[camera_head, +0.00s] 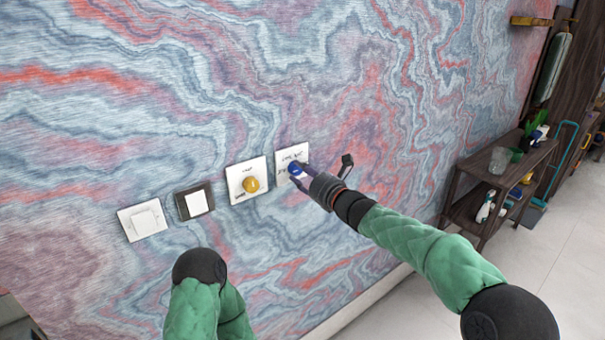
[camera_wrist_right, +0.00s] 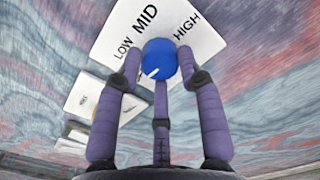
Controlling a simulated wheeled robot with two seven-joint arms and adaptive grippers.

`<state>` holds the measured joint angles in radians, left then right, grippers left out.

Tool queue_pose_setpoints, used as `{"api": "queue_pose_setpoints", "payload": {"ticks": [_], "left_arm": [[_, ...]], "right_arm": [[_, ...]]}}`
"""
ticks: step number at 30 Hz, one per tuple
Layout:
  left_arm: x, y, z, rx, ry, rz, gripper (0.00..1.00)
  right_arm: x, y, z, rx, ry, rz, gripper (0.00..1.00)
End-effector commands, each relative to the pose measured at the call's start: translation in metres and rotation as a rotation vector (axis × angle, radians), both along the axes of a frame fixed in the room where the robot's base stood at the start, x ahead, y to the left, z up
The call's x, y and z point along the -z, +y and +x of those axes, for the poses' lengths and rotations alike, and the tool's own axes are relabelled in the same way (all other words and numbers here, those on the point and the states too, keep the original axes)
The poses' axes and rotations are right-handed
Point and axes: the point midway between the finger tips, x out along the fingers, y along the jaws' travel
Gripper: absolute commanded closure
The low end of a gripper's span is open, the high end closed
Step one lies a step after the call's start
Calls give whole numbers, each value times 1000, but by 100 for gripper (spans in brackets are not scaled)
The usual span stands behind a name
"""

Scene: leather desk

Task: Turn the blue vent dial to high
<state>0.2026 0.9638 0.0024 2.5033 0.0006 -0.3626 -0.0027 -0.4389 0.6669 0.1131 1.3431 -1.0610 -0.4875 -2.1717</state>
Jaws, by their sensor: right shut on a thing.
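The blue vent dial (camera_head: 297,168) sits on a white plate (camera_head: 293,153) on the wall. It shows large in the right wrist view (camera_wrist_right: 159,58), where the plate (camera_wrist_right: 111,55) reads LOW, MID and HIGH. The dial's white mark points to the lower left there, away from HIGH and below LOW. Any label at that spot is hidden or unreadable. My right gripper (camera_head: 301,176) is shut on the dial, with its purple fingers around it; they also show in the right wrist view (camera_wrist_right: 160,72). My left gripper is not in view; only part of my left arm shows.
A yellow dial (camera_head: 250,184) on a white plate is just left of the blue one. Further left are a dark-framed switch (camera_head: 196,203) and a white switch (camera_head: 143,220). A wooden shelf (camera_head: 491,165) with several items stands at the right.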

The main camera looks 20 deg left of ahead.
Motion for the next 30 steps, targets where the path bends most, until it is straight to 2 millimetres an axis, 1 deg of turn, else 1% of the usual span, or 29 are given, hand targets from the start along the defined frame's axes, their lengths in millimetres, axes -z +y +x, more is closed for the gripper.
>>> {"api": "queue_pose_setpoints", "payload": {"ticks": [1,14,30], "left_arm": [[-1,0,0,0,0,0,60],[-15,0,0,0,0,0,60],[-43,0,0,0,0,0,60]], "right_arm": [[2,0,0,-1,29,16,94],[2,1,0,0,339,257,94],[1,1,-1,-1,745,572,94]]}}
